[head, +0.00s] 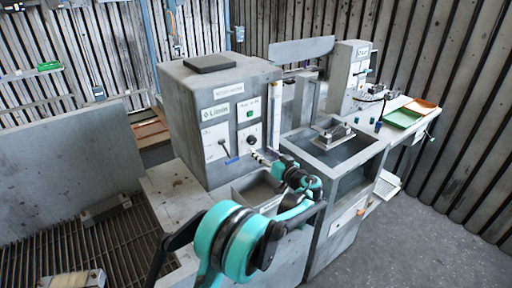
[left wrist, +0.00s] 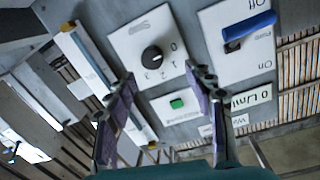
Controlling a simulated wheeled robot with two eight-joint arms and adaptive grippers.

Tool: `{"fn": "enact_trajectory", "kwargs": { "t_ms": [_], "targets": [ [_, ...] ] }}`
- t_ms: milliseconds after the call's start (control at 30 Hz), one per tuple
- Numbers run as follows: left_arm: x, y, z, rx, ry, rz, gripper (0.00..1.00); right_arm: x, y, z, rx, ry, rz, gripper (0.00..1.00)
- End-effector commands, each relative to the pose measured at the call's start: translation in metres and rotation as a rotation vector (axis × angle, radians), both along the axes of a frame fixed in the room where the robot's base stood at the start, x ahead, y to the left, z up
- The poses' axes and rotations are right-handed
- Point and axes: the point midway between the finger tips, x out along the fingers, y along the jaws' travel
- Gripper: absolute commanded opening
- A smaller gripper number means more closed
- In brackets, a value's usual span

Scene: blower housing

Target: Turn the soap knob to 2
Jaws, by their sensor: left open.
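The soap knob (left wrist: 152,57) is a round black dial on a white plate marked 0, 1, 2 and 3, upside down in the left wrist view. I cannot surely tell which number it points to. In the head view the knob (head: 251,140) is on the front of the grey machine (head: 215,90). My left gripper (left wrist: 163,76) is open, with its two purple-grey fingers apart and nothing between them. The knob shows beyond the fingertips, apart from them. In the head view this gripper (head: 262,157) is just below and right of the knob.
A green button (left wrist: 177,103) is on the panel too. A sink basin (head: 258,190) lies below the panel.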

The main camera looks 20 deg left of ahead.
Motion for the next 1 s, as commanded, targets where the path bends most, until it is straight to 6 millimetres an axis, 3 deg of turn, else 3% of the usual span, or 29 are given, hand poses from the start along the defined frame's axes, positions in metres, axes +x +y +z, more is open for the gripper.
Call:
{"fn": "enact_trajectory", "kwargs": {
  "t_ms": [200, 600, 1000],
  "targets": [
    [0.017, -0.006, -0.008, 0.028, -0.068, -0.001, 0.53, 0.000, 0.000, -0.005, 0.000, 0.000, 0.000, 0.40],
    [0.056, 0.040, -0.009, 0.027, -0.066, -0.001, 0.53, 0.000, 0.000, -0.022, 0.000, 0.000, 0.000, 0.40],
    [0.064, 0.047, -0.007, 0.027, -0.066, -0.003, 0.53, 0.000, 0.000, -0.024, 0.000, 0.000, 0.000, 0.40]
  ]
}}
